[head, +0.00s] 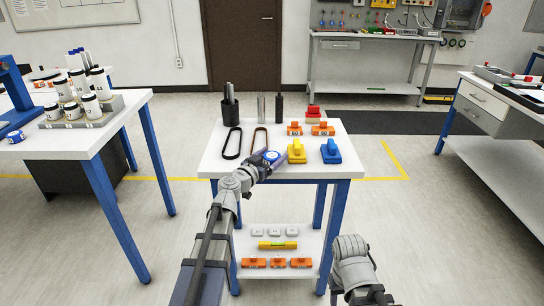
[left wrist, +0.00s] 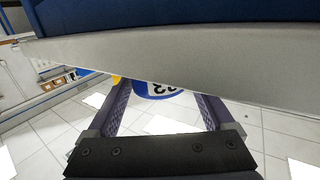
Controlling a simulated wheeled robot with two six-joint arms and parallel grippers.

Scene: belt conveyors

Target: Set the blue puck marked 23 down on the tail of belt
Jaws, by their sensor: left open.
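The blue puck (head: 271,156) with a white top is at the front edge of the middle table. In the left wrist view the puck (left wrist: 158,91) shows dark figures that look like 23, and it is partly cut off by the pale slab. My left gripper (head: 273,158) is open, with its fingers on either side of the puck; contact cannot be told. My right gripper (head: 376,296) is low at the bottom of the head view, its jaws unclear. I cannot make out a conveyor belt tail in either view.
The middle table (head: 212,164) holds two belt loops (head: 232,143), yellow (head: 297,152) and blue (head: 331,152) blocks, orange blocks (head: 323,129) and dark cylinders. A left table (head: 100,140) holds white jars (head: 91,105) and another blue disc (head: 15,136). Floor is clear between the tables.

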